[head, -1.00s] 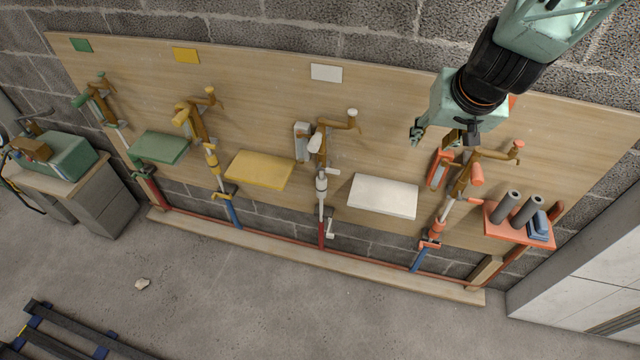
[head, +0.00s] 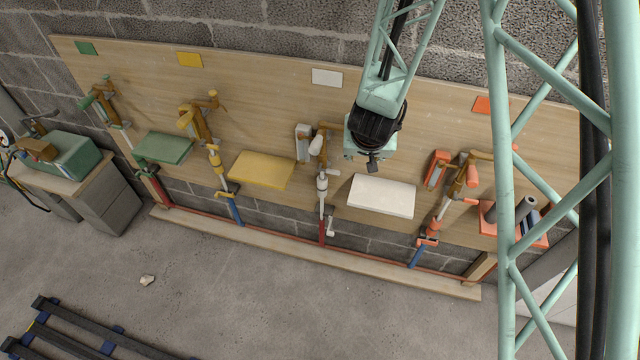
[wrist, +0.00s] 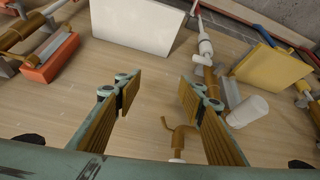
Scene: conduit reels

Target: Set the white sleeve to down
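The white station has a smooth white cylinder (head: 317,144), tilted beside its brass fitting; it also shows right of my fingers in the wrist view (wrist: 248,110). A white collar (head: 322,183) sits around the pipe below; the wrist view shows it at the top (wrist: 205,46). I cannot tell for certain which of these is the sleeve. My gripper (head: 372,162) is in front of the board, right of the fitting. In the wrist view my gripper (wrist: 156,98) is open and empty, fingers apart. A brass hooked part (wrist: 180,135) shows between and below the fingertips, partly hidden by a finger.
A white shelf (head: 382,196) juts out below my gripper. The yellow shelf (head: 261,170) and yellow station (head: 200,125) lie left. The orange station (head: 455,185) and orange shelf (head: 488,228) lie right.

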